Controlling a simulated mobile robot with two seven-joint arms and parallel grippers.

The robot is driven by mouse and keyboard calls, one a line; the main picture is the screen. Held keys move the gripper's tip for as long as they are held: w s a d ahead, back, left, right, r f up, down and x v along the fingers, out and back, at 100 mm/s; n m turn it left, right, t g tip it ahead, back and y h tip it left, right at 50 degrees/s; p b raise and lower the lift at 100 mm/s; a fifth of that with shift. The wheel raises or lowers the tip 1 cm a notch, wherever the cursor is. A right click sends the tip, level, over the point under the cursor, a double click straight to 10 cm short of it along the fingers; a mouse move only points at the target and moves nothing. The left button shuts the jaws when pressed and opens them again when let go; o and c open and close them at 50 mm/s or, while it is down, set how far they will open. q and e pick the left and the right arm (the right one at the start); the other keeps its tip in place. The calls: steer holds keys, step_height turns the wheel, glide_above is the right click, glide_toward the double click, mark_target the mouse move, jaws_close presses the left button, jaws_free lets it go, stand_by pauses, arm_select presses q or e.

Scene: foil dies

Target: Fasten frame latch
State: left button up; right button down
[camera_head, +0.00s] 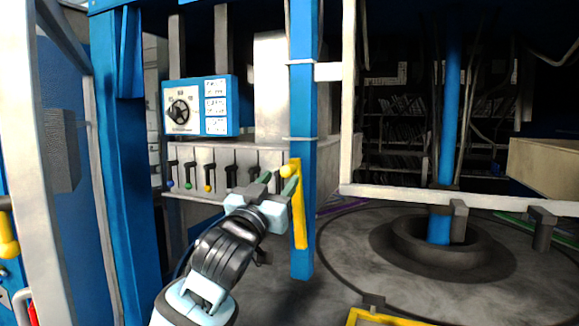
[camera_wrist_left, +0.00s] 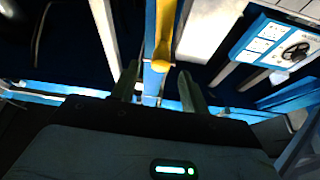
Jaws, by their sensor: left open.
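A yellow latch lever (camera_head: 299,222) hangs upright on a blue post (camera_head: 303,110), with a rounded yellow knob at its upper end. My left gripper (camera_head: 280,178) is open beside the lever's upper end, its green-grey fingers close to the knob. In the left wrist view, the yellow lever (camera_wrist_left: 164,35) and its knob show just beyond and between the fingertips of the left gripper (camera_wrist_left: 159,74). Nothing is visibly held, and I cannot tell whether a finger touches the knob. My right gripper is out of view.
A white frame (camera_head: 348,100) stands right of the post, before a round dark platform (camera_head: 350,245) with a blue column (camera_head: 452,100). Behind the gripper are a blue-edged control box (camera_head: 200,105) and a row of levers (camera_head: 220,170). Another blue post (camera_head: 125,180) stands at left.

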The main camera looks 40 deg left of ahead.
mark_target(285, 174)
arm_select(q)
steer(key=shift+x, duration=3.45)
steer(key=shift+a, duration=0.1)
steer(key=shift+f, duration=0.1)
jaws_close()
